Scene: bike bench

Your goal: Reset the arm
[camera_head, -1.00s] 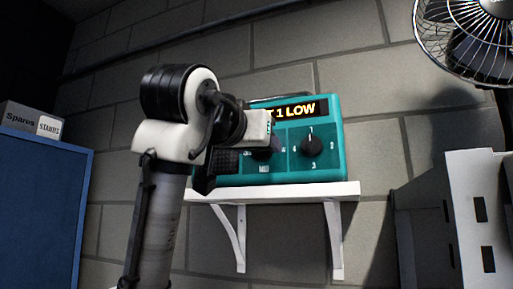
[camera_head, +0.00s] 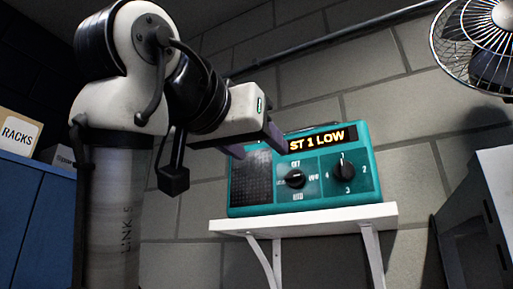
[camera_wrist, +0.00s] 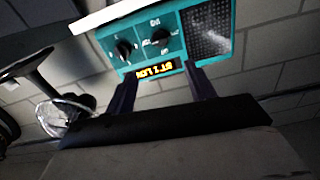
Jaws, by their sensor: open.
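My gripper (camera_head: 255,143) is at the end of my raised arm, left of the teal radio and in front of its upper left part in the head view. In the wrist view, the two dark fingers of my gripper (camera_wrist: 160,88) stand apart with nothing held between them. The teal radio (camera_head: 355,198) sits on a white wall shelf, with a lit display reading "ST 1 LOW", two black knobs and a dark speaker grille. The radio (camera_wrist: 178,62) appears upside down beyond the fingertips in the wrist view. I cannot judge the exact gap to it.
The white bracketed shelf (camera_head: 310,219) is on a grey block wall. A wire fan (camera_head: 490,45) is at upper right, a grey cabinet (camera_head: 495,205) at lower right. At left, a box labelled "RACKS" (camera_head: 18,132) stands on a blue cabinet (camera_head: 35,220).

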